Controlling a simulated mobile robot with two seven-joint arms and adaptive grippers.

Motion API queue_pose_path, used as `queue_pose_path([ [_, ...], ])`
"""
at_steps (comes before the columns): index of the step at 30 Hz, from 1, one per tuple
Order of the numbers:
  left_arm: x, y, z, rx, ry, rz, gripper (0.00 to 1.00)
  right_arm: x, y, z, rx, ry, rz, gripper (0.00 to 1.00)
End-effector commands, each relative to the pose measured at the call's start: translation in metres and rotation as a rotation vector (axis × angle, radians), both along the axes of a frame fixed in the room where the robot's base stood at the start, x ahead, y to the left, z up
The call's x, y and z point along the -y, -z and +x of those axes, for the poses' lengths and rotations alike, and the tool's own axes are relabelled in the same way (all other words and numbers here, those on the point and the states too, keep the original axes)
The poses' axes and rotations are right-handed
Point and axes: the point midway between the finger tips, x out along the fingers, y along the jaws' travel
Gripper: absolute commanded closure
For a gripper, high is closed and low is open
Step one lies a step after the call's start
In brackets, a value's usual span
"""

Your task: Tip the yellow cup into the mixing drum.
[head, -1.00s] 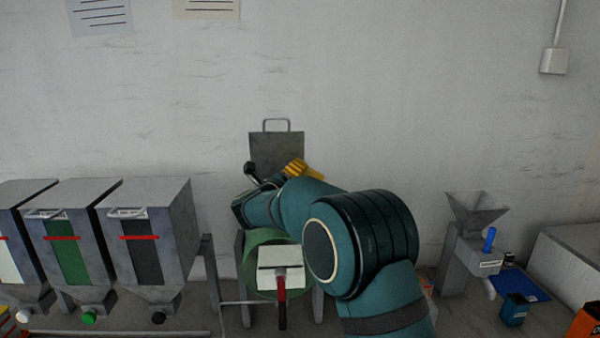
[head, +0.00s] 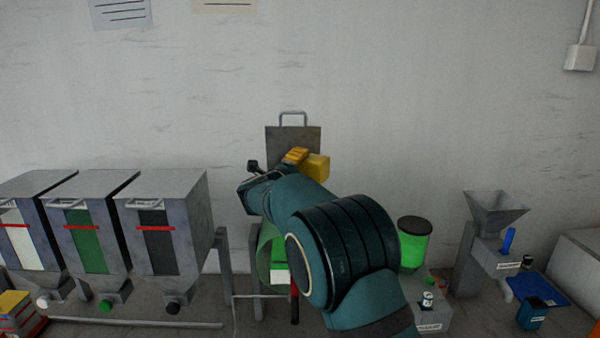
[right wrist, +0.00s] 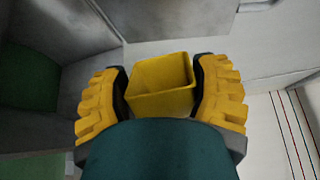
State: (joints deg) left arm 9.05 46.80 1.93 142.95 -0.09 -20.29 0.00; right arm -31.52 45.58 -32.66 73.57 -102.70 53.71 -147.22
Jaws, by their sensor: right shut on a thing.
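The yellow cup (head: 318,167) is between the yellow fingers of my right gripper (head: 290,158), above and behind the mixing drum. In the right wrist view the cup (right wrist: 160,88) sits between both fingers of the gripper (right wrist: 160,95), its square mouth showing; I cannot tell what is inside. The green mixing drum (head: 264,248) stands in a grey frame below the gripper, and my right arm hides much of it. A grey plate with a handle (head: 292,134) stands upright behind the drum. My left gripper is not in view.
Grey hoppers (head: 180,200) with white, green and dark windows stand to the left. A green container with a dark lid (head: 413,245) stands right of my arm. A grey machine with a funnel (head: 495,210) and a blue mat (head: 540,288) are farther right.

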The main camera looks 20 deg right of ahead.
Motion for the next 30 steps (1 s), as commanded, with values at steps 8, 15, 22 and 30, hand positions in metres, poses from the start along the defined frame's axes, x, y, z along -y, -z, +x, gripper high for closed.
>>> queue_pose_path([
  [8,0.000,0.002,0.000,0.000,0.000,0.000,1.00,0.000,0.000,0.000,0.031,-0.001,0.034,0.75],
  [15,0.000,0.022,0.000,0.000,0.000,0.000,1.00,0.004,0.005,-0.005,0.152,0.000,0.149,0.75],
  [22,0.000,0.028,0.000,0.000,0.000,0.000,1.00,0.005,0.002,-0.006,0.226,-0.002,0.222,0.75],
  [30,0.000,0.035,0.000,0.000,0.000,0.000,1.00,0.008,0.004,-0.009,0.250,-0.002,0.242,0.75],
])
